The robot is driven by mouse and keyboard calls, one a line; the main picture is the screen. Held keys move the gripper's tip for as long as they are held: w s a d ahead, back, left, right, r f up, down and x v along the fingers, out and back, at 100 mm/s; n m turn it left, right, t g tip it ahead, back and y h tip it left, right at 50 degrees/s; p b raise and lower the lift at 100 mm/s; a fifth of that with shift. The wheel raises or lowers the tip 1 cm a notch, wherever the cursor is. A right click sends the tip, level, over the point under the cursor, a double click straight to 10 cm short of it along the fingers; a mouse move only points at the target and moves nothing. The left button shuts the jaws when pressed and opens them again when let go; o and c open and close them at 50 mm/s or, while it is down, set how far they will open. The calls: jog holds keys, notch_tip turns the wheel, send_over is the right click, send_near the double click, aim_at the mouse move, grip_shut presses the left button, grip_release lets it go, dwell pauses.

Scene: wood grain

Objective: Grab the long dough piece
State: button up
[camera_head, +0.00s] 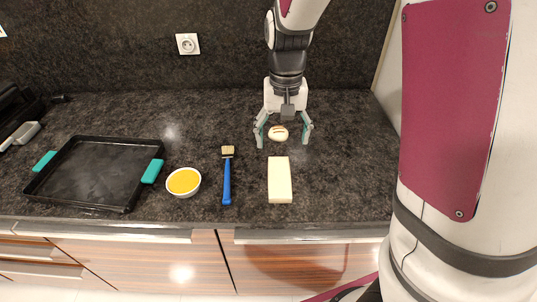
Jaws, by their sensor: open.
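The long dough piece is a pale, rectangular block (280,181) lying on the dark countertop, near its front edge. A small round bun-like dough piece (278,133) with dark marks on top lies behind it. My gripper (284,140) points down with its fingers spread, one on each side of the round piece. The gripper is open, and it is behind the long block, not around it. I cannot tell whether the fingers touch the round piece.
A blue-handled brush (227,180) lies left of the block. Further left are a white bowl of yellow liquid (184,181) and a black baking tray (95,172) with teal handles. A wall socket (187,44) is behind. The counter right of the block is clear.

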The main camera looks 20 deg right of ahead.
send_over(280, 175)
jog(key=f, duration=0.9)
jog(key=shift+s, duration=0.2)
jog(key=f, duration=0.4)
jog(key=shift+w+f+b, duration=0.2)
jog(key=shift+f+b, duration=0.1)
jog(key=shift+f, duration=0.05)
jog(key=shift+c, duration=0.6)
jog(key=c, duration=1.4)
